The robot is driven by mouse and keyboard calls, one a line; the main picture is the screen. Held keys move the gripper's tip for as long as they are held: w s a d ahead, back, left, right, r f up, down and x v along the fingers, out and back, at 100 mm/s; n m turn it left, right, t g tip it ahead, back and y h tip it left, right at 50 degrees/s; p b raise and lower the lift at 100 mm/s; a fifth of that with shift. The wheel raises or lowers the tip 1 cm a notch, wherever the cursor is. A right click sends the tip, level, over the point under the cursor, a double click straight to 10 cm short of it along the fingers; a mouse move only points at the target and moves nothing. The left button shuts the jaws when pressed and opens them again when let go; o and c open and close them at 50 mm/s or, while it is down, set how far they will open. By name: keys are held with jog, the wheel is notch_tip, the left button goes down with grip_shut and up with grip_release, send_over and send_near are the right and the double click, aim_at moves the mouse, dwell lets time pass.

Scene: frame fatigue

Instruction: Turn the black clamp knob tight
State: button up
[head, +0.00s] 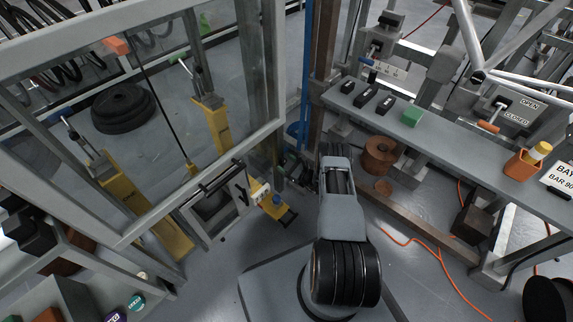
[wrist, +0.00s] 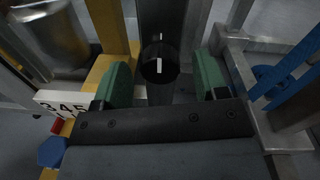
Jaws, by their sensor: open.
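The black clamp knob (wrist: 160,70) shows in the wrist view at the upper middle, on a dark upright post (wrist: 177,18). It bears a white line that stands nearly upright in the picture. A short white mark (wrist: 161,36) sits on the post just above it. My gripper (wrist: 162,80) is open, with one green finger pad left of the knob and one right of it. Gaps show on both sides, so the pads appear apart from the knob. In the head view my arm hides the gripper, and I cannot make out the knob.
A yellow upright (wrist: 112,25) and a white number label (wrist: 62,102) stand close left of my gripper. A grey metal frame with blue parts (wrist: 268,82) is close on the right. In the head view, a glazed frame (head: 200,185) stands left and a bench (head: 450,135) right.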

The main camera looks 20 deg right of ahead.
jog(key=shift+c, duration=0.3)
jog(key=c, duration=0.9)
jog(key=shift+o, duration=0.2)
